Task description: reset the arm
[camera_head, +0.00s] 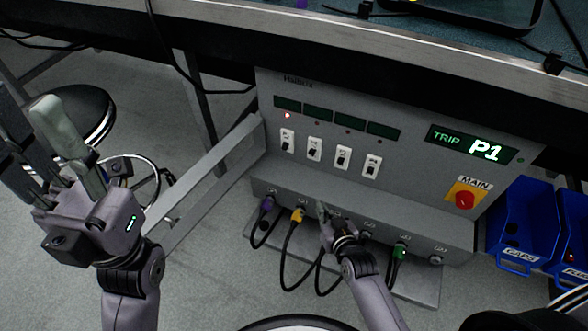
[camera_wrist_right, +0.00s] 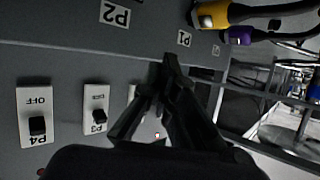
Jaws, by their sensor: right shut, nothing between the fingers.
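My right gripper (camera_head: 325,213) is low in front of the grey power panel (camera_head: 400,205), by the row of sockets on its lower ledge. In the right wrist view its fingers (camera_wrist_right: 170,65) are together with nothing between them. Part of that view's panel is hidden behind them. My left gripper (camera_head: 28,110) is at the left, raised over the floor away from the panel. Its fingers are apart and empty.
The panel has several rocker switches (camera_head: 313,149), a green display (camera_head: 470,145) reading "TRIP P1" and a red MAIN knob (camera_head: 464,200). Purple (camera_head: 267,204), yellow (camera_head: 298,214) and green (camera_head: 400,252) plugs with cables sit in the ledge. Blue bins (camera_head: 520,225) stand right; a stool (camera_head: 75,112) stands left.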

